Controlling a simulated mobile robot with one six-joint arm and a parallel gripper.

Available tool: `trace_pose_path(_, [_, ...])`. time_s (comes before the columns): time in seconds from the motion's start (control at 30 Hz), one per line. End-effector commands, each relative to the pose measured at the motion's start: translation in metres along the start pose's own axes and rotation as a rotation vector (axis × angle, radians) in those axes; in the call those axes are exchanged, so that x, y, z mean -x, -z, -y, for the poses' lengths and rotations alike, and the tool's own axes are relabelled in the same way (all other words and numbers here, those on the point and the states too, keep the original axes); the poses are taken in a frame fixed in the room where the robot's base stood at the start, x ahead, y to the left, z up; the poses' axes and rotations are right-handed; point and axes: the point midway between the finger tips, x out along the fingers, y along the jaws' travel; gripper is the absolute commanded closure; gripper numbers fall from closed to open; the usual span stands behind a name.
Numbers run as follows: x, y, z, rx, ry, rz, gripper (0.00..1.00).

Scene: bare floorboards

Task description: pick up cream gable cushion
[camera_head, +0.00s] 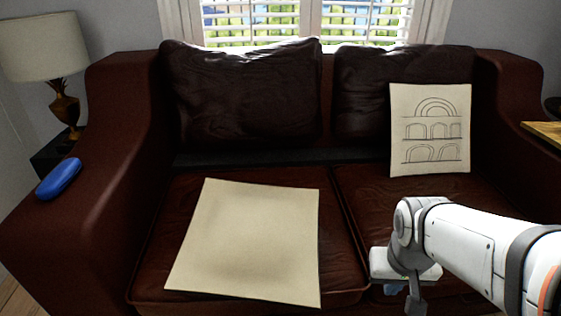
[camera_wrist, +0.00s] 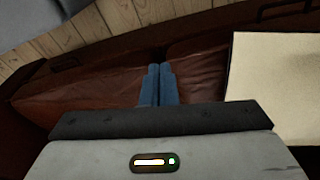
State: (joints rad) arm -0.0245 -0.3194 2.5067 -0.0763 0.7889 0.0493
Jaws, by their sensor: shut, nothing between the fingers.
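A plain cream cushion (camera_head: 250,240) lies flat on the left sofa seat; no picture shows on its upper side. A second cream cushion (camera_head: 432,125) leans against the right backrest and bears a line drawing of arches. I cannot tell from the visible faces which is the gable one. My gripper (camera_head: 396,289) is low over the right seat, right of the plain cushion and in front of the arch cushion. Its blue fingers (camera_wrist: 160,85) are shut and empty in the wrist view. A plain cream surface (camera_wrist: 280,85), apparently the flat cushion, lies to their right, apart from them.
The dark red leather sofa (camera_head: 115,220) has high arms on both sides. A blue case (camera_head: 58,179) lies on its left arm. A lamp (camera_head: 48,60) stands at the left, and a wooden surface (camera_head: 545,131) shows at the right edge. Floorboards (camera_wrist: 110,20) show beyond the sofa.

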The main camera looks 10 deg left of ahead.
Motion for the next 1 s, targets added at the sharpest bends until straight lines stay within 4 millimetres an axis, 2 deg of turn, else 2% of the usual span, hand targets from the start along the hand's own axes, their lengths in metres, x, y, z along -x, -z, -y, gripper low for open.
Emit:
trace_pose_path(0.07, [-0.013, 0.022, 0.003, 0.052, -0.038, -0.088, 1.00])
trace_pose_path(0.17, [-0.027, 0.060, 0.018, 0.154, -0.063, -0.256, 1.00])
trace_pose_path(0.27, [-0.036, 0.095, 0.052, 0.282, -0.023, -0.433, 1.00])
trace_pose_path(0.3, [-0.038, 0.105, 0.070, 0.335, 0.013, -0.498, 1.00])
trace_pose_path(0.4, [-0.041, 0.118, 0.121, 0.464, 0.134, -0.629, 1.00])
trace_pose_path(0.5, [-0.040, 0.116, 0.169, 0.574, 0.274, -0.712, 1.00])
trace_pose_path(0.63, [-0.038, 0.103, 0.212, 0.670, 0.427, -0.757, 1.00])
trace_pose_path(0.7, [-0.036, 0.096, 0.225, 0.699, 0.480, -0.766, 1.00])
trace_pose_path(0.8, [-0.034, 0.092, 0.235, 0.720, 0.521, -0.771, 1.00])
trace_pose_path(1.0, [-0.029, 0.095, 0.242, 0.725, 0.541, -0.765, 1.00])
